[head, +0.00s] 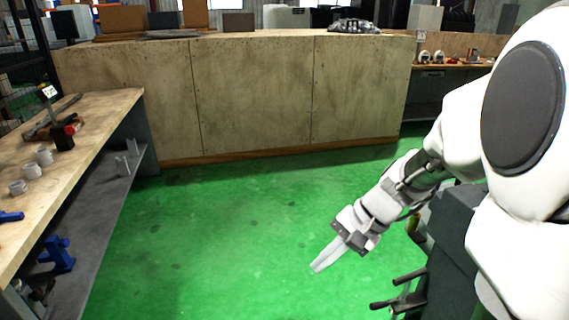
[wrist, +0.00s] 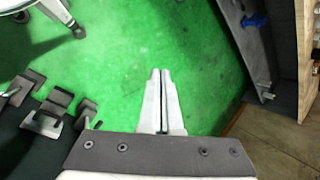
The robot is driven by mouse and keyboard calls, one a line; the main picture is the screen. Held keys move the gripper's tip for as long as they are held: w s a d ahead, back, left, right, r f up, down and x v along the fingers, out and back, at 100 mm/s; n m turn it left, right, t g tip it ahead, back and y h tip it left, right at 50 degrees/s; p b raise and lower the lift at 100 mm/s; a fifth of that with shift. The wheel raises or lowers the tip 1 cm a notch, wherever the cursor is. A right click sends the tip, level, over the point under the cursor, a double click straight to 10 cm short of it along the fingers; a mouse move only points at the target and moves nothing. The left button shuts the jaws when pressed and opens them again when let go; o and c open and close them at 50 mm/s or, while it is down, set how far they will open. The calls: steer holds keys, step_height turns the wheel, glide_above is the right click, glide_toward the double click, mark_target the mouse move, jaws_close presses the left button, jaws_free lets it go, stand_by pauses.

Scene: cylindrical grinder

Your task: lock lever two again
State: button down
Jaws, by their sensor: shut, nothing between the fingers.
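Dark lever-like handles (head: 400,290) stick out at the lower right in the head view, beside a dark grey machine body (head: 450,250). In the wrist view, dark brackets or handles (wrist: 52,104) show at the left. I cannot tell which of these, if any, is lever two, nor whether it is locked. My gripper (head: 317,268) is shut and empty, pointing down and left over the green floor, apart from the handles. In the wrist view its fingertips (wrist: 160,73) are together with only floor beyond them.
A wooden workbench (head: 110,105) with grey cylindrical parts and tools stands at the left, above a grey shelf (head: 85,220). A long wooden counter (head: 255,95) closes off the back. The green floor (head: 220,240) between them is clear. A chair-like base (wrist: 78,30) shows in the wrist view.

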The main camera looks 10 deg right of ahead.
steer(key=w+d+f+m+t+y+b, duration=0.1)
steer(key=w+d+f+m+b, duration=0.15)
steer(key=f, duration=0.35)
steer(key=w+d+f+m+t+y+b, duration=0.1)
steer(key=w+d+f+m+y, duration=0.15)
steer(key=w+d+f, duration=0.2)
steer(key=m+t+h+b, duration=0.9)
steer(key=m+t+b, duration=0.15)
steer(key=m, duration=1.15)
glide_toward(380, 307)
steer(key=b+x, duration=0.1)
steer(key=x, duration=0.1)
steer(key=b+x, duration=0.1)
steer(key=x, duration=0.2)
steer(key=shift+f, duration=0.4)
steer(key=shift+x, duration=0.8)
steer(key=shift+d+r, duration=0.1)
steer(key=shift+r, duration=0.05)
steer(key=shift+w+h, duration=0.2)
steer(key=shift+h, duration=0.05)
